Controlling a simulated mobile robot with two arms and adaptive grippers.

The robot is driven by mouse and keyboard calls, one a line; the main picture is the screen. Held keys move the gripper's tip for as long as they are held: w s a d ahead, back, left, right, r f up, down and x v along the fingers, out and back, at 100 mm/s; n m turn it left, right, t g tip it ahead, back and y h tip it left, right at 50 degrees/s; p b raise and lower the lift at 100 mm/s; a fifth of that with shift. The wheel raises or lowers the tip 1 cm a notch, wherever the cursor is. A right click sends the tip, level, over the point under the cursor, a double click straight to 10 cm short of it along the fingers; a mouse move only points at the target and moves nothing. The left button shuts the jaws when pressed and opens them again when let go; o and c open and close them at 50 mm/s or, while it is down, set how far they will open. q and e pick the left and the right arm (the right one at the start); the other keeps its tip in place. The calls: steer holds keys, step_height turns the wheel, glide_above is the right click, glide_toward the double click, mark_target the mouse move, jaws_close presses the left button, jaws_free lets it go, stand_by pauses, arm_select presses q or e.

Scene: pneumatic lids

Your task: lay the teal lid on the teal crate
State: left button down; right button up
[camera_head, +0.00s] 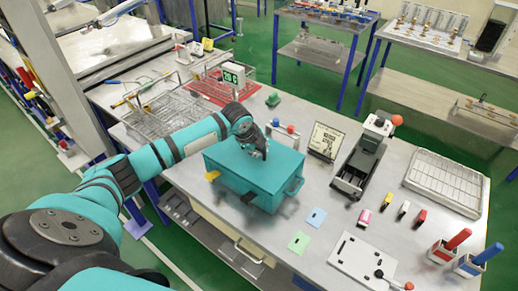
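The teal crate (228,184) stands near the middle of the metal table, with a handle on its right side. A flat teal surface, which looks like the teal lid (284,161), covers its top. I cannot make out a clear gap between lid and crate. My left gripper (258,153) points down at the middle of the lid, at or just above its surface. Its dark fingers are small and partly overlap, so its opening and any grip are unclear. My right gripper is out of view.
Wire baskets (166,114) and a red tray (226,86) lie behind the crate. A dark vise-like device (357,170) and a small sign (325,141) stand to its right. A white board (362,262) lies at the front right, with a wire rack (444,181) beyond.

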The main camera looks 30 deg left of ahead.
arm_select(q)
steer(key=shift+f, duration=0.4)
steer(key=c, duration=1.4)
jaws_free()
steer(key=shift+p+v, duration=0.4)
steer(key=shift+v, duration=3.2)
steer(key=v, duration=1.2)
